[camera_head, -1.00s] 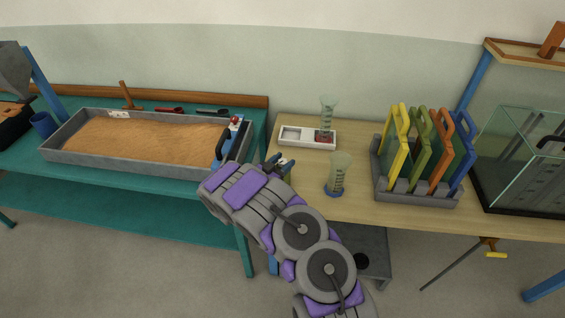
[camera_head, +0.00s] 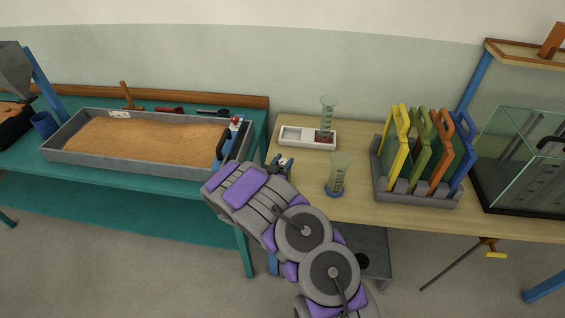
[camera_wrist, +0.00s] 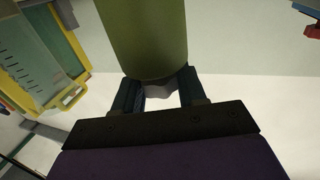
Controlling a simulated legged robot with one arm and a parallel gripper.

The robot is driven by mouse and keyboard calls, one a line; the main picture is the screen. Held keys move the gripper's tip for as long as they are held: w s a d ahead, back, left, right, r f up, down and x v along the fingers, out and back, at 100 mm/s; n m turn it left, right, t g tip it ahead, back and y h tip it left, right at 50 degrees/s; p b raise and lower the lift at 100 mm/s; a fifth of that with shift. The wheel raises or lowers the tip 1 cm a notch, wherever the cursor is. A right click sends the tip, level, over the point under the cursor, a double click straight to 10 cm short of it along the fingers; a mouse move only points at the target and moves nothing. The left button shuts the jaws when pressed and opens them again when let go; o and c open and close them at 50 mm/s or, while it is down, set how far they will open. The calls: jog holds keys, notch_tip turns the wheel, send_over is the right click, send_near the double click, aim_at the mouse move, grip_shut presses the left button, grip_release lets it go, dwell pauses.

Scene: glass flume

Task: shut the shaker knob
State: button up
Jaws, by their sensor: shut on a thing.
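My gripper (camera_head: 283,163) is at the left end of the wooden table, low over its edge. In the wrist view its two dark blue fingers (camera_wrist: 158,90) are shut on a small grey piece (camera_wrist: 162,91). An olive-green cylinder (camera_wrist: 147,38) stands right beyond that piece; its top is cut off by the frame, and I cannot tell whether the two are joined. I cannot make out for certain which part is the shaker knob. In the head view my arm hides part of the area around the gripper.
Behind are a white tray (camera_head: 292,144) and another clear vessel (camera_head: 327,112). A rack (camera_head: 415,198) of coloured frames is further right. A sand tray (camera_head: 120,165) lies left on the teal table.

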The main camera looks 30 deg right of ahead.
jog(key=shift+n+t+y, duration=1.7)
jog(key=shift+t+y, duration=0.1)
jog(key=shift+y, duration=0.2)
jog(key=o, duration=1)
jog(key=shift+c, duration=0.2)
jog(key=p+v, duration=0.4)
jog(key=v, duration=1.3)
jog(key=shift+a, duration=0.2)
jog(key=shift+s, duration=0.1)
